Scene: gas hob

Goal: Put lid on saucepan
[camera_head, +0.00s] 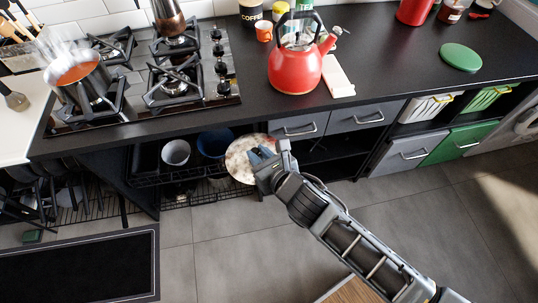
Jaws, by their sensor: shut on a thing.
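The saucepan (88,92) is a shiny metal pan on the left burner of the hob. It is uncovered, with orange-red food inside. My gripper (263,155) is in front of the counter, below its front edge and to the right of the saucepan. It is shut on a round, pale, brown-mottled disc (240,160), which looks like the lid. The disc is tilted, with its face partly toward the camera. The fingers cover its right edge, so the exact grip point is hidden.
A red kettle (295,70) stands on the counter (385,60) right of the hob. A dark metal pot (169,18) is on a back burner. Open shelves behind my gripper hold a white bowl (176,152) and a blue bowl (214,144). The floor in front is mostly clear.

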